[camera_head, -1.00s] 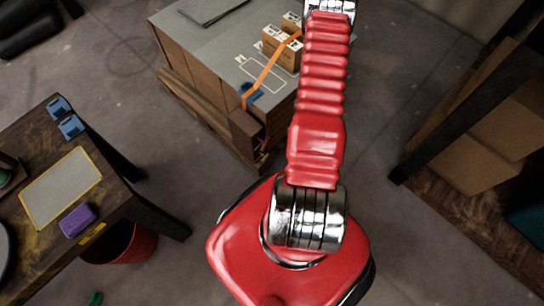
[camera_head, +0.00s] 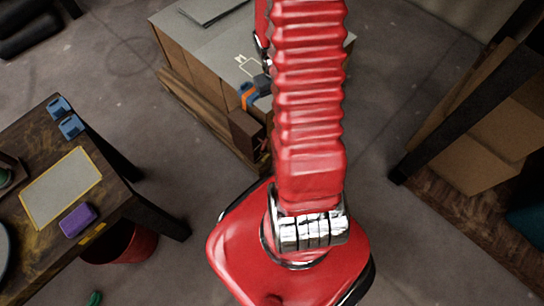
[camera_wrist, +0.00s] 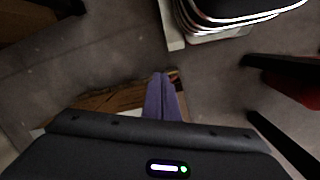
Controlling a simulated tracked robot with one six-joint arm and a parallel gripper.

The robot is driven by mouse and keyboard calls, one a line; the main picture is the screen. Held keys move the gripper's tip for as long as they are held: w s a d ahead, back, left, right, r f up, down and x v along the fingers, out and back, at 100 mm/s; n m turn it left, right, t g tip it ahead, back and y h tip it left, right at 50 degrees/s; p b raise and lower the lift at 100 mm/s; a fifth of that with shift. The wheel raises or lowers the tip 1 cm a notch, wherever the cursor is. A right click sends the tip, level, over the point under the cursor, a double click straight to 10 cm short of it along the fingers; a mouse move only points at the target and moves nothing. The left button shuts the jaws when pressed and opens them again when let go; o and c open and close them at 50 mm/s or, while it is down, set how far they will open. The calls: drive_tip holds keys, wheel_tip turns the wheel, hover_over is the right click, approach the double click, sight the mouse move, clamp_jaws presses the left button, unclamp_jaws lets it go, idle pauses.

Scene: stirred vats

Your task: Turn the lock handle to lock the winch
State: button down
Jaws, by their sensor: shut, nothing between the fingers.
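In the head view a brown block (camera_head: 246,131) sits at the near corner of a strapped load, with a small red part (camera_head: 263,144) at its right side. A blue fitting (camera_head: 261,84) with a short piece of orange strap (camera_head: 247,95) is above it. I cannot tell which part is the lock handle. My red arm hides much of the load's right side. My gripper (camera_wrist: 162,98) shows in the wrist view as purple fingers, shut and empty, over a brown wooden surface (camera_wrist: 110,98). No handle is clear there. The head view does not show the gripper.
The grey-topped load (camera_head: 225,45) stands on a pallet. A dark workbench (camera_head: 120,210) is at left, holding a purple block (camera_head: 77,220), with a red bin (camera_head: 120,244) beside it. A shelf with cartons (camera_head: 470,155) is at right. Bare floor (camera_head: 395,225) lies between.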

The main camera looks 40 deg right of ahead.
drive_tip(key=s+a+r+n+t, duration=0.1)
drive_tip(key=a+r+n+t, duration=0.1)
drive_tip(key=a+r, duration=1.1)
drive_tip(key=s+a+r+n+t, duration=0.2)
drive_tip(key=a+r+t, duration=0.3)
drive_tip(key=a+r, duration=0.8)
wheel_tip(320, 180, up, 5)
drive_tip(key=shift+r+y, duration=0.15)
drive_tip(key=shift+y, duration=0.15)
drive_tip(key=shift+s, duration=0.1)
